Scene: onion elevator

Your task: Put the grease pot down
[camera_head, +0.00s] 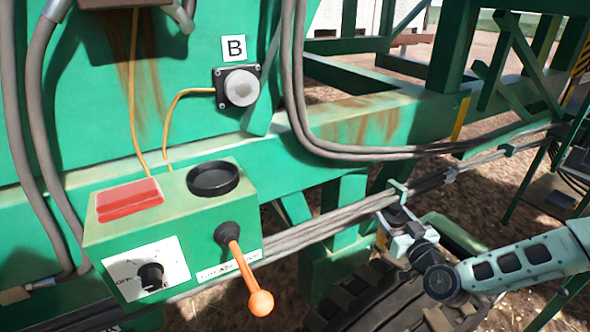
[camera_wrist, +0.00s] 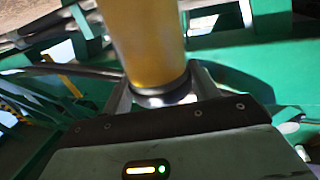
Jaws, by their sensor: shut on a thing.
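The grease pot (camera_wrist: 148,45) looks like a yellow cylinder with a dark and silvery band at its near end. It fills the upper middle of the wrist view, and its far end is cut off by the frame. My gripper (camera_wrist: 162,92) is shut on it, with a grey finger on each side of the near end. In the head view my gripper (camera_head: 399,217) is at the lower right, in front of the cables along the green frame. I cannot clearly make out the pot in that view.
A green control box (camera_head: 205,222) at the lower left has a round black recess or dish (camera_head: 213,178), a red block (camera_head: 129,199), a dial (camera_head: 151,276) and an orange-knobbed lever (camera_head: 246,272). A round grey button (camera_head: 241,87) sits under the sign B (camera_head: 234,47). Cables (camera_head: 330,222) run between box and gripper.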

